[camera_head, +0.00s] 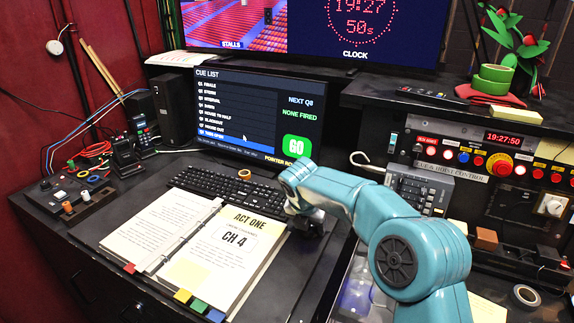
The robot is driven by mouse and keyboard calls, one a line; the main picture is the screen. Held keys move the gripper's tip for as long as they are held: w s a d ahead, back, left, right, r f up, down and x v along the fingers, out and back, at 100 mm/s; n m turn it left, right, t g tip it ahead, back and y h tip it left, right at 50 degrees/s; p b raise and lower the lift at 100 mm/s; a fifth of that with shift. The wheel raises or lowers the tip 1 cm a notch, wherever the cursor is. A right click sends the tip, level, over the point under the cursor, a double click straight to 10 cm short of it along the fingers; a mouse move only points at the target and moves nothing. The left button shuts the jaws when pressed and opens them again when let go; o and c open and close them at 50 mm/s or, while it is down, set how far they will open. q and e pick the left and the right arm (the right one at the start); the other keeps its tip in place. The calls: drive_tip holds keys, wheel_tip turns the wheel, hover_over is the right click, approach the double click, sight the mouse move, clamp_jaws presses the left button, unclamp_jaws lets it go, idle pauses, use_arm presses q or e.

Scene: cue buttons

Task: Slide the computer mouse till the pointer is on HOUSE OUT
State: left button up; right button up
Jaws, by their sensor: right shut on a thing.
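The monitor (260,90) shows the cue list, with HOUSE OUT (212,127) as a row near the bottom. The row below it is highlighted blue. The white pointer (244,138) is right of the text, near these two lowest rows; I cannot tell exactly which row its tip is on. My right gripper (306,226) is low over the desk, right of the open script binder and in front of the keyboard. It is shut on the computer mouse, which is mostly hidden beneath the dark fingers and wrist. My left gripper is not in view.
The keyboard (225,187) lies behind the binder (140,238), which is close to my right gripper on the left. A roll of tape (244,174) rests by the keyboard.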

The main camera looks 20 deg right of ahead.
drive_tip(key=shift+f, duration=0.15)
drive_tip(key=o, duration=0.8)
idle(0.4)
wheel_tip(320, 180, up, 8)
drive_tip(key=p, duration=0.8)
drive_tip(key=shift+p, duration=0.35)
